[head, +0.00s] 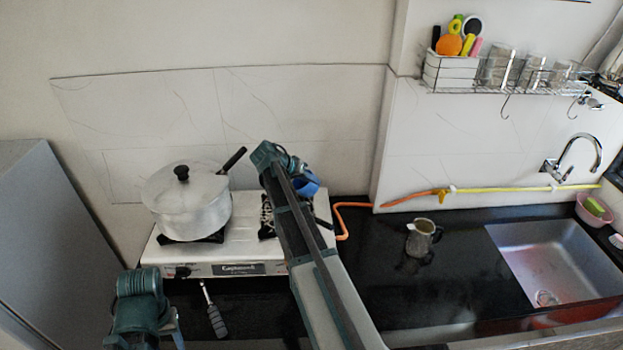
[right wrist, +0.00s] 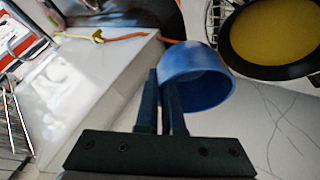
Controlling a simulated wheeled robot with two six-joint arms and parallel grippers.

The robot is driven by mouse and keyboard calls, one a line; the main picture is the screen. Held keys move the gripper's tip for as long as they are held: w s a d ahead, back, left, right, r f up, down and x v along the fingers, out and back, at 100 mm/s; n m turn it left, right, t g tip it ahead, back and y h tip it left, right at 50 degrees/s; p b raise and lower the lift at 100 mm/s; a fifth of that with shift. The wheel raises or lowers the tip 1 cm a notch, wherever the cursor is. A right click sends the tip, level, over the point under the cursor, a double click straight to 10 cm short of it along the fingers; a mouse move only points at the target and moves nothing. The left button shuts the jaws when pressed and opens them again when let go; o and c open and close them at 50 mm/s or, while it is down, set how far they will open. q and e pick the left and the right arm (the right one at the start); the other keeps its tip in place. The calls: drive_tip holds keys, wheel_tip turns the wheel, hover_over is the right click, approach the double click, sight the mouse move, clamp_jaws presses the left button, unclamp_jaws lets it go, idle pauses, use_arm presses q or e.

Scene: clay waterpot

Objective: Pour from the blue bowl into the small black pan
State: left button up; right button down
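The blue bowl (head: 308,184) is at the end of my right arm, above the right side of the stove. In the right wrist view my right gripper (right wrist: 166,82) is shut on the rim of the blue bowl (right wrist: 205,62). The bowl is tipped, its opening partly towards the wrist camera; I see no contents in the visible part. The small black pan (right wrist: 240,60), dark-rimmed with a yellow inside, shows at the upper right of that view, beside and apart from the bowl. In the head view my right arm hides most of that area.
A lidded silver pot (head: 190,205) stands on the left of the white stove (head: 160,250). A grey-handled utensil (head: 214,318) lies before the stove. A metal jug (head: 420,238) stands on the black counter (head: 375,290), left of the sink (head: 545,270). An orange hose (head: 342,215) runs behind.

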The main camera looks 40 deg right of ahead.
drive_tip(key=shift+s+d+r+y+p, duration=0.1)
drive_tip(key=shift+s+d+y+p, duration=0.05)
drive_tip(key=shift+y+p, duration=0.15)
drive_tip(key=shift+s+d+f+t+y+p, duration=0.15)
drive_tip(key=shift+f+t+y+p, duration=0.15)
drive_tip(key=shift+t+y, duration=0.2)
drive_tip(key=shift+f, duration=0.15)
drive_tip(key=shift+m+t+y+p, duration=0.3)
drive_tip(key=shift+y+p, duration=0.1)
drive_tip(key=shift+y, duration=0.3)
drive_tip(key=shift+f+t+y, duration=0.3)
drive_tip(key=shift+f+y, duration=0.1)
drive_tip(key=shift+y, duration=0.2)
